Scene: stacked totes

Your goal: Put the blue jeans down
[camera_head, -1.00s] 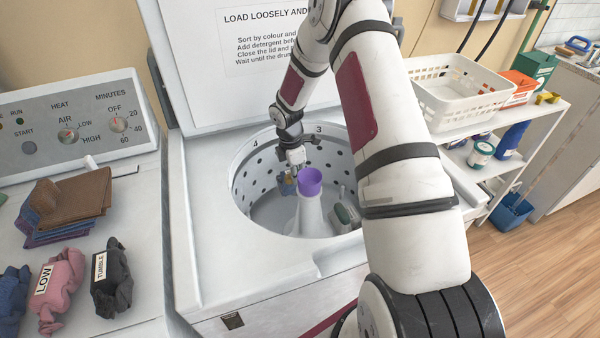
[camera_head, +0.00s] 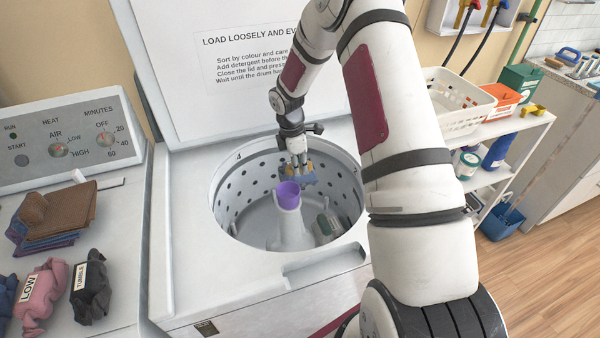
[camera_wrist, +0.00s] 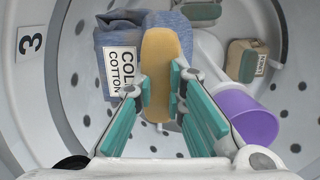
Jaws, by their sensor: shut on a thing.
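My gripper (camera_head: 299,168) is inside the top of the round washer drum (camera_head: 230,205), just behind the purple cup (camera_head: 289,194). In the wrist view the fingers (camera_wrist: 160,100) close on the tan piece. The blue cloth (camera_wrist: 115,40) with its "COLD COTTON" label shows beyond it. The jeans seem held above the drum floor; I cannot see their underside.
The cup (camera_wrist: 247,115) caps the white centre post (camera_head: 290,230), close to my gripper. A tan labelled bundle (camera_wrist: 246,60) and a grey-green one (camera_head: 327,225) lie in the drum. The open lid (camera_head: 190,80) stands behind. Folded clothes (camera_head: 55,215) lie left.

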